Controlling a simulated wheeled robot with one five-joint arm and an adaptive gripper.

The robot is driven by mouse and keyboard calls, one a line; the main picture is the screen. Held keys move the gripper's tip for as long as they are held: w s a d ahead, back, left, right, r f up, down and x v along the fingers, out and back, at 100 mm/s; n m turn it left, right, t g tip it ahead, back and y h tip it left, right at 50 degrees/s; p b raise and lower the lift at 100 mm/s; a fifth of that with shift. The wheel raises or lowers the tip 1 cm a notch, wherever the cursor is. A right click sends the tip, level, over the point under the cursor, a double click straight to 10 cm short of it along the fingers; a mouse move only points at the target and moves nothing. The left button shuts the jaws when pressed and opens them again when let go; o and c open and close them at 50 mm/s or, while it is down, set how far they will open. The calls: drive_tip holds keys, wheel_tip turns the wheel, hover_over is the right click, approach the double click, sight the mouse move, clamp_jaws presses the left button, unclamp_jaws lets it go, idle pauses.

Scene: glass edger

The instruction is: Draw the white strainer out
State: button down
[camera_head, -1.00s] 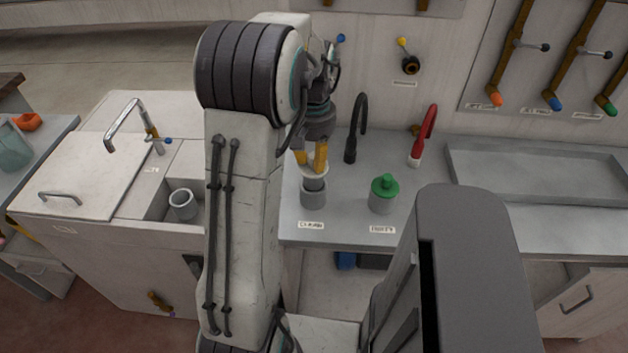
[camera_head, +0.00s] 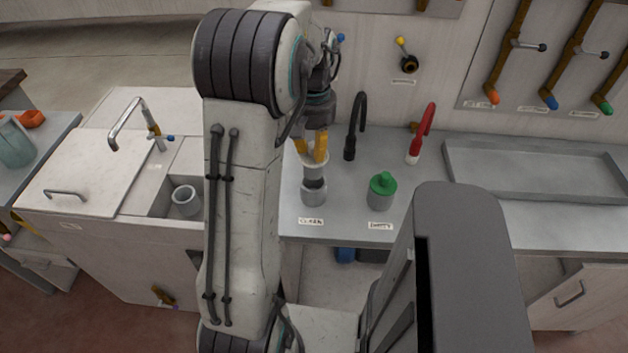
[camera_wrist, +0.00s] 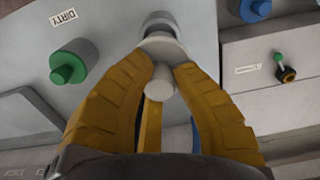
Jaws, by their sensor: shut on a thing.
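The white strainer (camera_head: 315,168) stands upright at the grey cup (camera_head: 314,196) behind the CLEAN label, with a dark band showing between its white upper part and the cup. My gripper (camera_head: 312,150) is above it, yellow fingers pointing down and shut on its top. In the wrist view my gripper (camera_wrist: 160,68) has its two yellow fingers on either side of the white strainer (camera_wrist: 163,46), whose pale knob lies between them. The strainer's lower end is hidden.
A green-lidded container (camera_head: 382,192) stands just right, behind the DIRTY label. A black tap (camera_head: 357,125) and a red tap (camera_head: 422,133) rise behind. An empty tray (camera_head: 535,172) is at right. A sink with a grey cup (camera_head: 185,200) is at left.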

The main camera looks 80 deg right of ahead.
drive_tip(key=shift+r+p, duration=1.75)
drive_tip(key=shift+r, duration=0.3)
